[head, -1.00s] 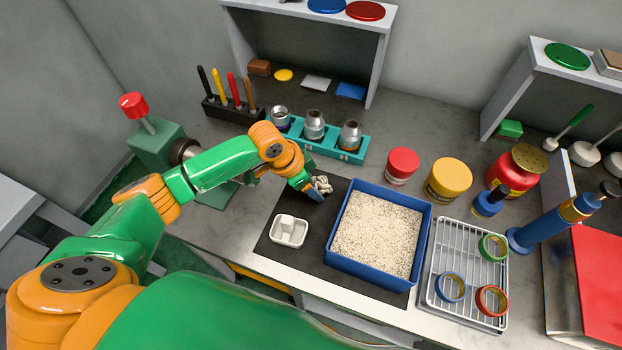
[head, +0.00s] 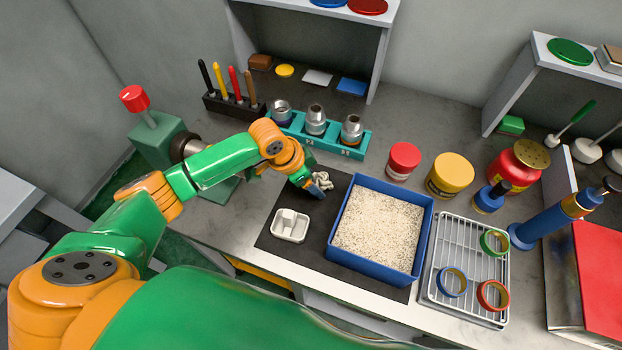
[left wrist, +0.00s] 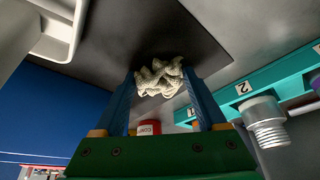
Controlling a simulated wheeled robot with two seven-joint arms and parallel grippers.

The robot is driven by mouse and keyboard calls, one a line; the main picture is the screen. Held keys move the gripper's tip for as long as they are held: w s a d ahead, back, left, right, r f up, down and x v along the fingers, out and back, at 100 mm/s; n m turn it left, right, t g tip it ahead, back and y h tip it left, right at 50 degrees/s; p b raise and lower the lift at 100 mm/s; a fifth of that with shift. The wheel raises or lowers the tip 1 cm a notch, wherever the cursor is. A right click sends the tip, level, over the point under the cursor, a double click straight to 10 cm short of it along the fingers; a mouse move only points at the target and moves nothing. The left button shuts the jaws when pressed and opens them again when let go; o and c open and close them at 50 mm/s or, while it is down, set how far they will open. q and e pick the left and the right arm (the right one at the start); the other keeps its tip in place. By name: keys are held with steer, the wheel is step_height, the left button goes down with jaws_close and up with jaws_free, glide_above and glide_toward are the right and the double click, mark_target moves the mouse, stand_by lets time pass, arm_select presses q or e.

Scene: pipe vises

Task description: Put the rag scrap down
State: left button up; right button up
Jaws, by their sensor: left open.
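The rag scrap (head: 322,181) is a crumpled off-white cloth on the dark mat (head: 283,238), near the mat's back left part. In the left wrist view the rag scrap (left wrist: 160,78) shows between the fingertips of my left gripper (left wrist: 160,90). My left gripper also shows in the head view (head: 316,190), low over the mat at the rag. Its two blue fingers stand apart, one on each side of the rag. I cannot tell whether either finger still touches it. My right gripper is not in view.
A blue bin (head: 427,240) of pale granules stands right of the rag. A small white tray (head: 290,225) sits in front of it. A teal rack (head: 345,148) with metal fittings stands behind. A wire rack (head: 452,300) with coloured rings is further right.

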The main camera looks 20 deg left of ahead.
arm_select(q)
steer(key=shift+s+f, duration=0.45)
steer(key=shift+f, duration=0.05)
step_height(320, 180, up, 8)
steer(key=a+b, duration=0.1)
steer(key=shift+s+b, duration=0.3)
steer(key=shift+s, duration=0.15)
